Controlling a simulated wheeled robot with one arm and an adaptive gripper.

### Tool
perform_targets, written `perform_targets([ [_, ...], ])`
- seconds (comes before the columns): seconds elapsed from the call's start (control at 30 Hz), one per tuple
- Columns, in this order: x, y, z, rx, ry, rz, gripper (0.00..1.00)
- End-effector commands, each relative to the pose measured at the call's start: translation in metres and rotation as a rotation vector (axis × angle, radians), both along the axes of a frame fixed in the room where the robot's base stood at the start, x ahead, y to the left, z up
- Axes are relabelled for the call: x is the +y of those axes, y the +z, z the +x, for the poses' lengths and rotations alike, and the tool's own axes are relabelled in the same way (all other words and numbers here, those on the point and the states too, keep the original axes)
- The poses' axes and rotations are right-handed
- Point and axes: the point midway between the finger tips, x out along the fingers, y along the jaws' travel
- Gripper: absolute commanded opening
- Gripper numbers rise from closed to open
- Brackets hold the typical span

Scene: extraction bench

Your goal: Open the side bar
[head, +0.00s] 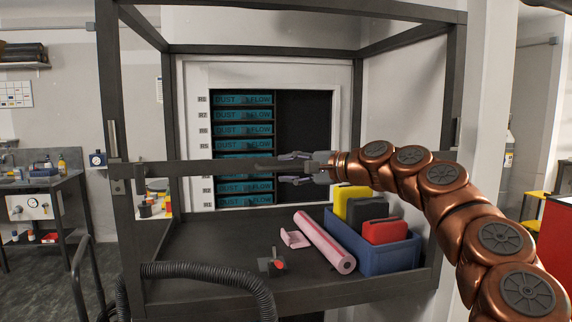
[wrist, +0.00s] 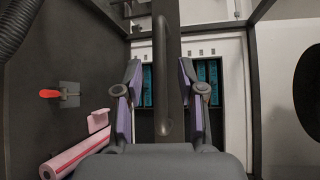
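The side bar (head: 215,169) is a dark grey horizontal bar lying across the front of the bench frame. In the wrist view the bar (wrist: 178,45) runs up and down the picture. A grey bowed handle (wrist: 160,60) is on the bar. My gripper (head: 283,168) is at the bar near its middle. Its fingers are spread apart, one on each side of the handle in the wrist view (wrist: 160,85). A gap shows between each finger and the handle. Contact with the handle is not visible.
Behind the bar, the bench tray (head: 205,255) holds a blue bin (head: 372,252) with yellow, black and red cases, a pink roll (head: 322,238) and a red-handled clamp (head: 272,264). A black hose (head: 215,272) crosses the front left.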

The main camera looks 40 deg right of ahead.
Motion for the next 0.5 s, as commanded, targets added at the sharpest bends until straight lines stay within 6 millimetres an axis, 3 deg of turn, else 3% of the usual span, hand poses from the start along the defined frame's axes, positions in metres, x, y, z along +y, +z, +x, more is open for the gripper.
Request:
perform_targets([
  [0.13, 0.0039, -0.0009, 0.0100, 0.000, -0.001, 0.000, 0.39],
  [0.37, 0.0042, -0.0018, 0.0110, -0.001, -0.002, 0.000, 0.39],
  [0.5, 0.0043, -0.0018, 0.0111, 0.000, -0.001, -0.001, 0.26],
])
